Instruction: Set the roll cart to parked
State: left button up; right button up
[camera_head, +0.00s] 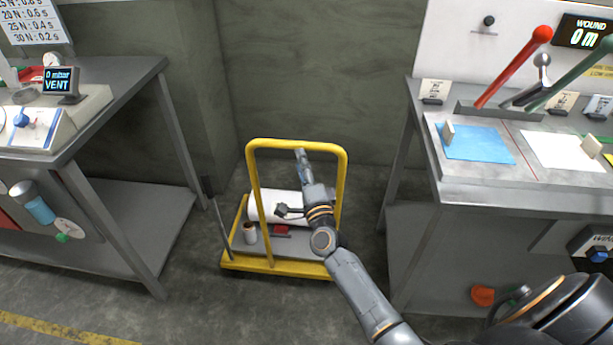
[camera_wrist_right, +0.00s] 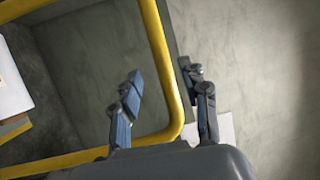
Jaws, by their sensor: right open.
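The roll cart (camera_head: 295,266) stands on the floor between two benches, with a yellow frame and a tall yellow handle (camera_head: 252,185). My right gripper (camera_head: 301,157) is at the top bar of the handle, near its middle. In the right wrist view my right gripper (camera_wrist_right: 164,72) is open, and the yellow handle (camera_wrist_right: 157,45) passes between its two fingers in the picture. I cannot tell whether either finger touches it. A thin dark lever (camera_head: 215,215) rises at the cart's left side. My left gripper is not in view.
The cart carries a white roll (camera_head: 265,208), a small white spool (camera_head: 250,234) and a red item (camera_head: 281,230). A grey bench (camera_head: 150,70) stands left and another bench (camera_head: 480,192) right. A wall is close behind the cart. Floor is clear in front, with a yellow line (camera_head: 60,330).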

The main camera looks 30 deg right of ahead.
jog(key=shift+v, duration=2.4)
jog(key=s+a+f+n+g+y+p, duration=0.1)
jog(key=s+a+f+n+g+y, duration=0.25)
jog(key=f, duration=0.75)
jog(key=s+a+f+n+g+p, duration=0.1)
jog(key=s+f+n+g, duration=0.35)
jog(key=f, duration=0.75)
jog(key=s+a+f+n+g+y, duration=0.1)
jog(key=s+a+f+n, duration=0.1)
jog(key=s+f+n, duration=0.55)
jog(key=s+f+n+g, duration=0.2)
jog(key=s+f, duration=0.4)
jog(key=s, duration=0.5)
jog(key=s+d+f+n+g+p, duration=0.1)
jog(key=s+f+g, duration=0.3)
jog(key=s, duration=0.8)
jog(key=s+d+f+n+g+p, duration=0.1)
jog(key=s+f+n+g, duration=0.2)
jog(key=s+f, duration=0.6)
jog(key=s, duration=0.2)
jog(key=shift+s+g+h, duration=0.3)
jog(key=shift+s+h, duration=0.05)
